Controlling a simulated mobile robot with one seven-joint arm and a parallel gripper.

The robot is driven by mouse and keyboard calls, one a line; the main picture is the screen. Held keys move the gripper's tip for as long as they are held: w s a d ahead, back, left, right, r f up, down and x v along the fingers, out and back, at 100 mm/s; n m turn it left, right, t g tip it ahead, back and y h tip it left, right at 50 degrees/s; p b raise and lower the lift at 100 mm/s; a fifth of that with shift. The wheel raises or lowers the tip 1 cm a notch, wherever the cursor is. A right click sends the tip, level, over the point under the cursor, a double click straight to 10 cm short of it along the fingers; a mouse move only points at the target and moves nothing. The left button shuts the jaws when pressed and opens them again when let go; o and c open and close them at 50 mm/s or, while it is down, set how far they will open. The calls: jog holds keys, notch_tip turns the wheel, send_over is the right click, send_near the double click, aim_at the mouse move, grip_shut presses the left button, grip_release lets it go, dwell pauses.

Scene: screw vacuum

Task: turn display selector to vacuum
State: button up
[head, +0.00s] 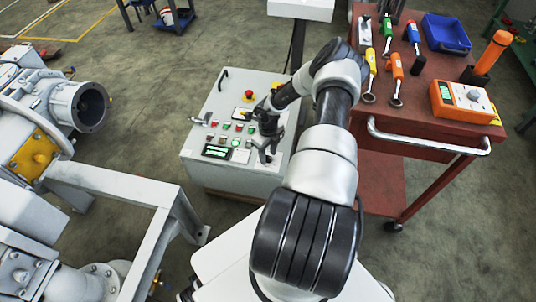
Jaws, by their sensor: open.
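A light grey control box (225,100) stands on the floor left of the red cart. Its sloped top carries a small lit green display (216,151), several red, green and dark controls, and a red mushroom button on a yellow base (249,96). Small dark knobs sit just above the display, but I cannot tell which one is the display selector or which way it points. My gripper (266,157) is open and points down over the right part of the panel, right of the display. I cannot tell whether it touches anything. My wrist and arm hide part of the panel's right side.
The red tool cart (428,125) stands at right with screwdrivers, wrenches, a blue bin (446,33) and an orange meter (464,100). A grey metal frame (125,188) and pump machinery (60,105) stand at left.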

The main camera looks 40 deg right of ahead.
aim_at(268, 156)
notch_tip(268, 156, up, 17)
jog(key=p, duration=0.4)
jog(key=shift+w, duration=0.1)
